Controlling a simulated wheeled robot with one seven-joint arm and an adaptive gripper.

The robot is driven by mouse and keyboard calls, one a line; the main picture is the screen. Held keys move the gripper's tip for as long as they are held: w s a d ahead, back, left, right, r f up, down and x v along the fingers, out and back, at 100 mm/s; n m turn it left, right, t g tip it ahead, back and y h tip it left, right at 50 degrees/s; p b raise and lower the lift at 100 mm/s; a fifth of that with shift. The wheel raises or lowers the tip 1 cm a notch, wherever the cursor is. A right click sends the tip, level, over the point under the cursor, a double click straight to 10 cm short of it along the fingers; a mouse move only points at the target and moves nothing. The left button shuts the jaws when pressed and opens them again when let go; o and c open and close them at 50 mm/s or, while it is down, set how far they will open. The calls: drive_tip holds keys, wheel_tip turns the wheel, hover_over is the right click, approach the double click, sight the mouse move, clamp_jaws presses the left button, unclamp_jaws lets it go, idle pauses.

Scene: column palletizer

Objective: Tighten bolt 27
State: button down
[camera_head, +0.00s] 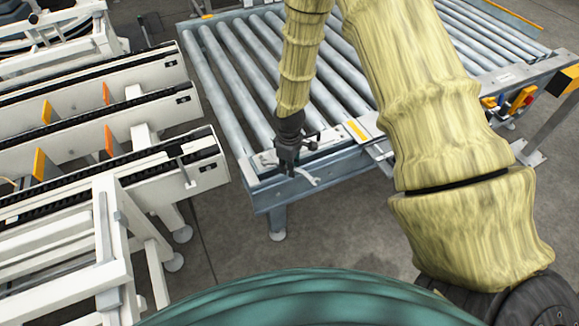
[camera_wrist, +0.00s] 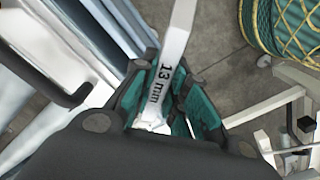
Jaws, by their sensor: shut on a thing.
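My gripper (camera_head: 288,166) is at the near left corner of the roller conveyor (camera_head: 310,183), low beside its frame. It is shut on a silver wrench (camera_head: 308,177). In the wrist view the wrench (camera_wrist: 177,42) is marked "13 mm" and runs between the dark, teal-lined fingers up past the top edge. One end of the wrench is hidden by the fingers there. I cannot make out bolt 27 in either view. I cannot tell whether the wrench touches a bolt or the frame.
White chain conveyors (camera_head: 110,165) with orange tabs stand to the left, across a narrow floor gap. A white frame (camera_head: 105,240) stands at the lower left. Grey floor (camera_head: 330,230) is open in front of the roller conveyor. My yellow-sleeved arm covers part of the rollers.

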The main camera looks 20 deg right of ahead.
drive_tip(key=shift+f, duration=0.7)
idle(0.6)
drive_tip(key=shift+s+a, duration=0.1)
drive_tip(key=shift+a, duration=0.05)
idle(0.5)
drive_tip(key=a+m+p, duration=0.1)
drive_tip(key=a+m, duration=0.2)
drive_tip(key=m, duration=0.1)
drive_tip(key=s+a+m+p, duration=0.1)
drive_tip(key=a+m, duration=0.2)
drive_tip(key=m, duration=0.1)
drive_tip(key=a+m+p, duration=0.1)
drive_tip(key=a+m, duration=0.2)
drive_tip(key=m, duration=0.1)
drive_tip(key=shift+s+a, duration=0.15)
drive_tip(key=shift+a, duration=0.1)
idle(1.3)
drive_tip(key=shift+r, duration=0.15)
drive_tip(key=shift+r+p, duration=1.35)
drive_tip(key=shift+r, duration=0.2)
